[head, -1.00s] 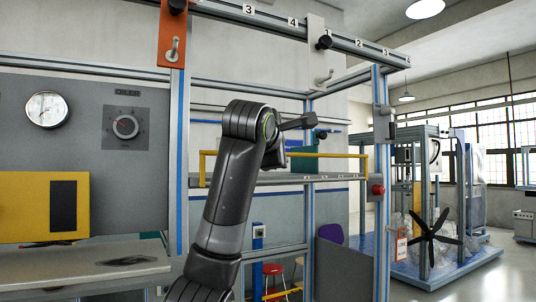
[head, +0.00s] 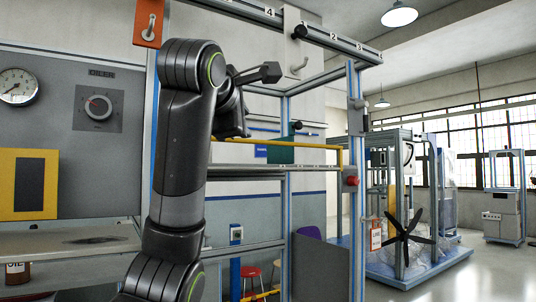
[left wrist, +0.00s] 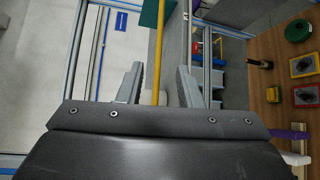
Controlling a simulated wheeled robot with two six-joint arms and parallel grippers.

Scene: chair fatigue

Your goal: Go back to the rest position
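My left arm rises from the bottom left of the head view and bends over at the top. Its gripper (head: 262,74) points right, in front of the metal frame, and its fingers overlap in that view. In the left wrist view the left gripper (left wrist: 158,88) shows two grey fingers held apart, with nothing between them that it grips. A yellow rail (left wrist: 160,40) passes behind the gap. My right gripper is in neither view.
A metal frame with a yellow rail (head: 290,143) and a red button (head: 351,181) stands close behind my arm. A grey panel with a gauge (head: 18,86) and a dial (head: 98,107) is at left. A black fan (head: 408,238) and open floor (head: 470,272) lie at right.

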